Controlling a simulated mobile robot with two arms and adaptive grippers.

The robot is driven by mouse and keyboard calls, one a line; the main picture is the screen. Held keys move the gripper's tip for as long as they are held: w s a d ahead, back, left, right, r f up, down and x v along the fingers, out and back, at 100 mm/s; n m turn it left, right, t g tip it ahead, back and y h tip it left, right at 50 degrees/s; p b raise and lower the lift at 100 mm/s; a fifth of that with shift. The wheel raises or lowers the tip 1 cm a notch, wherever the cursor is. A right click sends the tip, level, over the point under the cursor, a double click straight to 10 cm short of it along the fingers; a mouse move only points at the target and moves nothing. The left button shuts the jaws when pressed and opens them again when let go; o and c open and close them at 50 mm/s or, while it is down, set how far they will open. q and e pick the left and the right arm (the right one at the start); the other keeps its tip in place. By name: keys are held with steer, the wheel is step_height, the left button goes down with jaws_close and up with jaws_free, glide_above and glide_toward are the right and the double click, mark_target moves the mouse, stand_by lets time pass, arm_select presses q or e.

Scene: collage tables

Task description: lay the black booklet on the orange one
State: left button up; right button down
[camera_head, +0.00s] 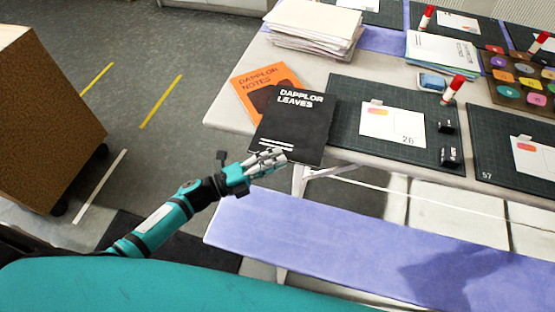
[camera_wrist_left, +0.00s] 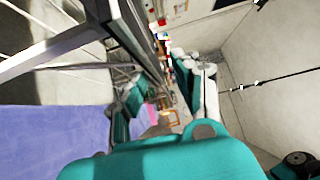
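The black booklet (camera_head: 305,128), marked DAPPLOR LEAVES, lies near the table's left front corner, its near edge reaching past the table edge. Its upper left part covers part of the orange booklet (camera_head: 263,78), marked DAPPLOR NOTES, whose upper part shows. My left gripper (camera_head: 272,158) is at the black booklet's near left corner, its pale fingers close together there. Whether they pinch the corner is hard to tell. In the left wrist view neither booklet can be made out clearly. My right gripper is not in view.
A cutting mat (camera_head: 347,145) with a white card (camera_head: 393,125) lies right of the black booklet. A paper stack (camera_head: 312,30) stands behind. A purple bench (camera_head: 330,235) runs in front of the table (camera_head: 225,112). A brown box (camera_head: 45,120) stands at left.

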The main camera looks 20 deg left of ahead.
arm_select(q)
steer(key=b+v, duration=0.1)
steer(key=v, duration=1)
steer(key=shift+b, duration=0.4)
steer(key=shift+s+a, duration=0.1)
steer(key=shift+a, duration=0.05)
